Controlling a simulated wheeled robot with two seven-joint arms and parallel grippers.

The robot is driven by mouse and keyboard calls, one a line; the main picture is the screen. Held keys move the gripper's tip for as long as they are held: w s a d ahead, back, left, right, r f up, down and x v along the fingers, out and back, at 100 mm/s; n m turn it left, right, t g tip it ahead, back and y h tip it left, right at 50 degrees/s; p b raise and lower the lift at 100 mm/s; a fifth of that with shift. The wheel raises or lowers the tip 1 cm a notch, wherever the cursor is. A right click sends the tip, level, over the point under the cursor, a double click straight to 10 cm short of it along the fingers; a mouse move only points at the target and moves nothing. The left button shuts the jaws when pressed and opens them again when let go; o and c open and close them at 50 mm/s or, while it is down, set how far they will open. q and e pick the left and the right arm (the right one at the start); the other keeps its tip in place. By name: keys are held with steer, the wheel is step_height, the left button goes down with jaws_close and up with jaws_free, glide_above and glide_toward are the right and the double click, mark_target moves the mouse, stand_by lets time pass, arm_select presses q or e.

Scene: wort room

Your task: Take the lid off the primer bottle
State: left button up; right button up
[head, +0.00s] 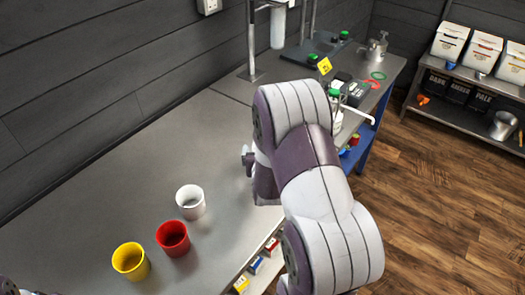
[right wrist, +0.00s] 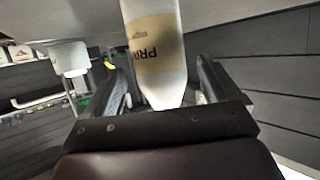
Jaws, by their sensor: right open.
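The bottle's lid is not visible in the wrist view. In the head view my right arm hides this spot, and only a dark bit of the right gripper (head: 248,160) shows over the bench. A small dark piece at the lower left corner of the head view seems to be my left gripper (head: 10,286), mostly cut off.
White (head: 190,201), red (head: 173,237) and yellow (head: 131,261) cups stand on the grey bench (head: 90,200). A white bottle with a green cap (head: 335,110) stands beyond my arm. The bench's middle is clear. A shelf with white boxes (head: 482,50) is at the right.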

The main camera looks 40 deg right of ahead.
steer(key=x, duration=0.3)
steer(key=shift+w, duration=0.1)
steer(key=shift+c, duration=0.6)
steer(key=c, duration=1.1)
steer(key=s+d+r, duration=0.2)
steer(key=s+r, duration=0.1)
steer(key=s+d+r, duration=0.3)
steer(key=r, duration=0.1)
steer(key=s+d+r+b, duration=0.1)
steer(key=s+d+r, duration=0.1)
steer(key=s+r, duration=0.1)
steer(key=shift+d+r, duration=0.25)
steer(key=shift+r, duration=0.3)
